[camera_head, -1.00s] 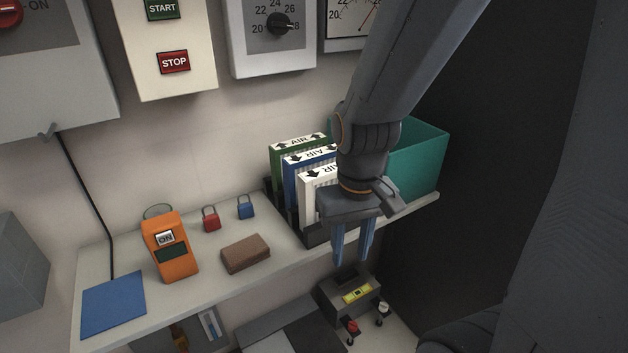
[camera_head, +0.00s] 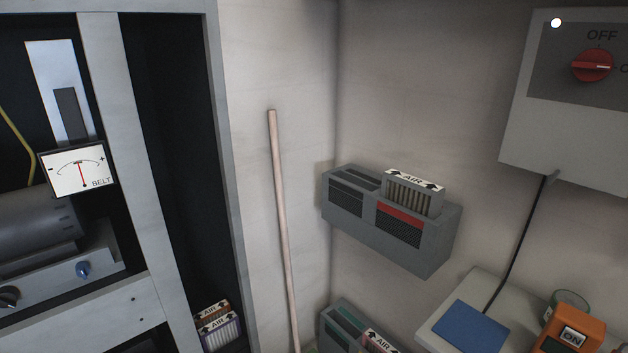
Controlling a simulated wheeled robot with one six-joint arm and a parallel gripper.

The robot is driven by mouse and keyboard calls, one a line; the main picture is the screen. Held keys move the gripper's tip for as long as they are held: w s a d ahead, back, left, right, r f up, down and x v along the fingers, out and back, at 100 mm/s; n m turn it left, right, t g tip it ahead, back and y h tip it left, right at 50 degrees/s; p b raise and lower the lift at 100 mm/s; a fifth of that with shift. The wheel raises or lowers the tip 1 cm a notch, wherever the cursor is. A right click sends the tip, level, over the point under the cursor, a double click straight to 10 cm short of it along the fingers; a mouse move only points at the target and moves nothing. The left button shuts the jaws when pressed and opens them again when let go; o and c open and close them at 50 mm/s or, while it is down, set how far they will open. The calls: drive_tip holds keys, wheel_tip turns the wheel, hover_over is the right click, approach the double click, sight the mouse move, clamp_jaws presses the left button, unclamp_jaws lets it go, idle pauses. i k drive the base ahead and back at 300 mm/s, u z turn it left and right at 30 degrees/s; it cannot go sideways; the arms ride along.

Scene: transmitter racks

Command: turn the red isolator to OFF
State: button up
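The red isolator (camera_head: 591,65) is a round red knob on a grey panel of a wall box (camera_head: 565,135) at the upper right. OFF is printed above the knob. A second label at its right is cut off by the picture edge. The pale mark on the knob points right, toward that cut-off label, not up at OFF. A small white light shows at the panel's upper left. My gripper is not in this view.
A shelf (camera_head: 438,328) with a blue pad (camera_head: 468,326) and an orange ON device (camera_head: 572,334) stands below the box. A grey filter unit (camera_head: 385,232) is on the wall. A pole (camera_head: 281,220) leans near the corner. An open rack (camera_head: 180,180) stands left.

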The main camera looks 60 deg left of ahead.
sight(593, 65)
drive_tip(key=u, duration=1.8)
drive_tip(key=k, duration=0.65)
drive_tip(key=z, duration=0.4)
